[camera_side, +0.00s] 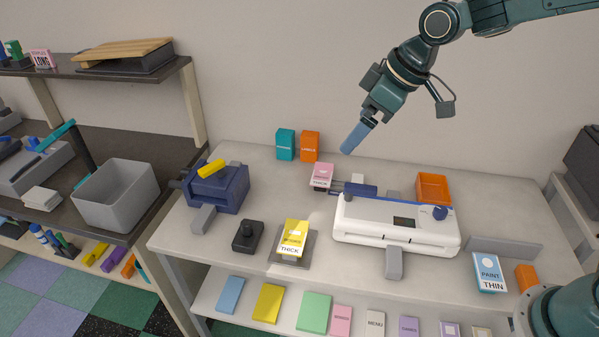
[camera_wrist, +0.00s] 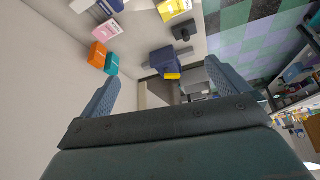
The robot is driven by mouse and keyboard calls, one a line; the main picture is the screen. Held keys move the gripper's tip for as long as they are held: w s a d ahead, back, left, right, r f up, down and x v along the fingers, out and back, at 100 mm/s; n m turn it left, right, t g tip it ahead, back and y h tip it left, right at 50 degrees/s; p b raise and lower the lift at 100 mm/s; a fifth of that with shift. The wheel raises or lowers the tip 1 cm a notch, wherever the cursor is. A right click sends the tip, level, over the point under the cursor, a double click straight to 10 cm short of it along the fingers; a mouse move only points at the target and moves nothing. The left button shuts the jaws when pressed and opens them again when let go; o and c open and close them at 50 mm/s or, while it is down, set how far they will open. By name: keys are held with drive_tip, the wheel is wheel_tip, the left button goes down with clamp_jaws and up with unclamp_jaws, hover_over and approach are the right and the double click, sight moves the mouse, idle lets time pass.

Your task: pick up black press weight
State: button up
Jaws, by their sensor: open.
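The black press weight (camera_side: 247,237) is a small dark block with a knob on top. It stands on the table between the blue machine and the grey plate with the yellow pack. It also shows near the top of the wrist view (camera_wrist: 181,32). My gripper (camera_side: 349,143) is high above the back of the table, up and to the right of the weight in the side view, and far from it. In the wrist view its two fingers (camera_wrist: 165,80) stand wide apart with nothing between them.
The blue machine (camera_side: 216,190) with a yellow handle stands left of the weight. A yellow pack (camera_side: 293,236) lies on its right. The white machine (camera_side: 395,225), a pink pack (camera_side: 321,176), and teal (camera_side: 285,144) and orange (camera_side: 310,146) boxes stand around.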

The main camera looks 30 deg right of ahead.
drive_tip(key=w+a+f+n+y, duration=0.1)
drive_tip(key=w+a+f+n, duration=0.1)
drive_tip(key=w+a+f, duration=0.5)
drive_tip(key=n+g+y, duration=0.1)
drive_tip(key=n, duration=0.2)
approach(244, 230)
drive_tip(key=shift+w+d+r, duration=0.3)
drive_tip(key=shift+d+r, duration=0.1)
drive_tip(key=shift+d, duration=0.1)
drive_tip(key=shift+w+d+r, duration=0.35)
drive_tip(key=shift+d, duration=0.2)
drive_tip(key=shift+x, duration=4.25)
drive_tip(key=shift+s+a+f, duration=0.1)
drive_tip(key=shift+s+a, duration=0.05)
drive_tip(key=shift+s+x, duration=0.1)
drive_tip(key=shift+x, duration=1.15)
drive_tip(key=shift+s+x, duration=0.15)
drive_tip(key=shift+x, duration=1.1)
drive_tip(key=shift+f, duration=0.1)
drive_tip(key=shift+c, duration=0.2)
